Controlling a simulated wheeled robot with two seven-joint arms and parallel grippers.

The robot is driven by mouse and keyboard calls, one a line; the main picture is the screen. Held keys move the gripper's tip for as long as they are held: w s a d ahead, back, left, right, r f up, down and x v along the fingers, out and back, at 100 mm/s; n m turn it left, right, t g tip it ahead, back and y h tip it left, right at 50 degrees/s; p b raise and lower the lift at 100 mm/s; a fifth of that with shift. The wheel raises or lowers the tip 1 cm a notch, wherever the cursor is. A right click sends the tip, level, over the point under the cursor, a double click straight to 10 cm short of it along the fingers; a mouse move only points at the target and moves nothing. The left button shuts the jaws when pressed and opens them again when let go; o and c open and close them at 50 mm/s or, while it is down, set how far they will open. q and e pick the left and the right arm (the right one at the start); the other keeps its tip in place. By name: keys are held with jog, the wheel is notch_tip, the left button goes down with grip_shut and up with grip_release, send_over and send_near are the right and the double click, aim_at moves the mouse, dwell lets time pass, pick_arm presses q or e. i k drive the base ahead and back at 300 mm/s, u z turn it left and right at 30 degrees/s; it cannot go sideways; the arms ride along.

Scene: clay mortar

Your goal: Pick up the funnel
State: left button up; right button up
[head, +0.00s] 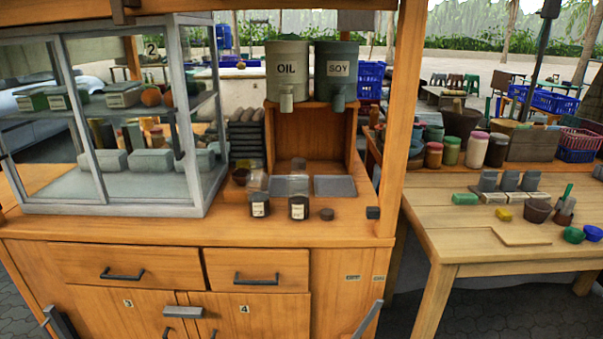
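I cannot pick out the funnel with certainty. A small beige, tapering shape (258,182) shows above the left of two dark, labelled jars (260,205) on the orange wooden cart. It may be a funnel, but it is too small to tell.
A glass cabinet (110,125) fills the cart's left side. Oil (287,70) and soy (336,70) containers stand on a wooden box (353,145). A wooden post (398,110) rises at the right. A table (455,235) beyond holds jars, bowls and blocks. The cart's front edge is clear.

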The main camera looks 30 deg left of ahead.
aim_at(239, 176)
jog(key=z, duration=0.25)
jog(key=i, duration=0.85)
jog(key=u, duration=0.25)
